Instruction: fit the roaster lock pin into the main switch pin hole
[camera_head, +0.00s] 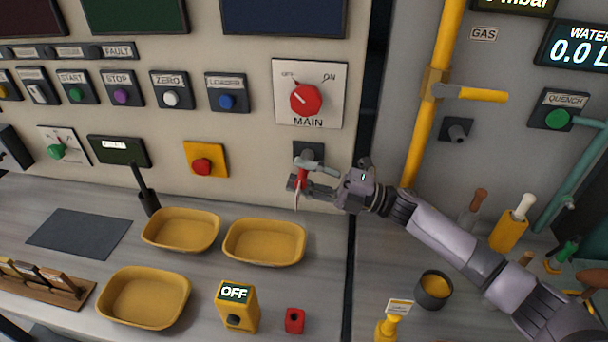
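The main switch (305,99) is a red round knob on a white plate marked OFF, ON and MAIN, on the cream panel. Its pointer is turned toward OFF. The pin hole itself is too small to make out. My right gripper (299,185) is in front of the panel, below the switch plate. It appears shut on a small red piece with a pale lower tip, which I take for the lock pin (302,175). The pin is apart from the switch knob and partly hidden by the fingers. My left gripper is not in view.
A dark bracket (309,151) is on the panel just behind the pin. Yellow trays (264,260), an OFF box (237,310) and a red block (294,321) stand on the counter. A yellow gas pipe (425,120) runs up the grey panel at the right.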

